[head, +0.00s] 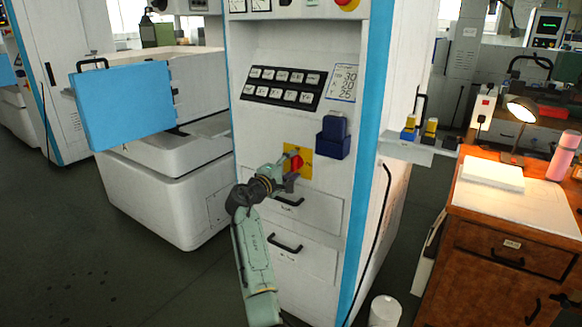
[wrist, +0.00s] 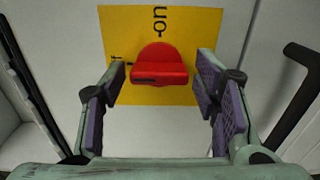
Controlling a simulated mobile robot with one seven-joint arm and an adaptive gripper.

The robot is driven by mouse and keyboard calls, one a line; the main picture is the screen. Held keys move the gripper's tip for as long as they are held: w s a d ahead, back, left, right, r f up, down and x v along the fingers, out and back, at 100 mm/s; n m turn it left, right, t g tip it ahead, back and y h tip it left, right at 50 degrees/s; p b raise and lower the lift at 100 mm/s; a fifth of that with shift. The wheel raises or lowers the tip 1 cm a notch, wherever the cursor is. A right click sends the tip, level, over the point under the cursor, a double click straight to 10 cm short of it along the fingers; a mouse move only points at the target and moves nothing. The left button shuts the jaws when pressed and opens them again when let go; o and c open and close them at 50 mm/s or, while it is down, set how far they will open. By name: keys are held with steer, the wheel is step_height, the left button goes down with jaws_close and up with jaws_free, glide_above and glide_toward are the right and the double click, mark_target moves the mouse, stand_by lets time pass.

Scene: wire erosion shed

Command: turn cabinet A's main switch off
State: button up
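A red switch handle (head: 297,163) sits on a yellow plate (head: 305,150) on the front of a white cabinet (head: 345,215). I see no letter naming this cabinet. In the wrist view the red handle (wrist: 160,62) lies across the yellow plate (wrist: 205,28), with a dark mark near its left end. Dark lettering shows above it and partly at its left; I cannot read the set position surely. My gripper (wrist: 162,74) is open, one purple-padded finger on each side of the handle, with gaps showing. In the head view my gripper (head: 285,177) is at the switch.
Drawer handles (head: 285,242) lie below the switch; one dark handle (wrist: 300,60) is close to the right finger in the wrist view. A dark blue holder (head: 333,138) is right of the switch. A keypad (head: 283,87) is above. A wooden desk (head: 480,270) stands at right.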

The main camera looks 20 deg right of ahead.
steer(key=shift+o, duration=0.5)
steer(key=v, duration=1.2)
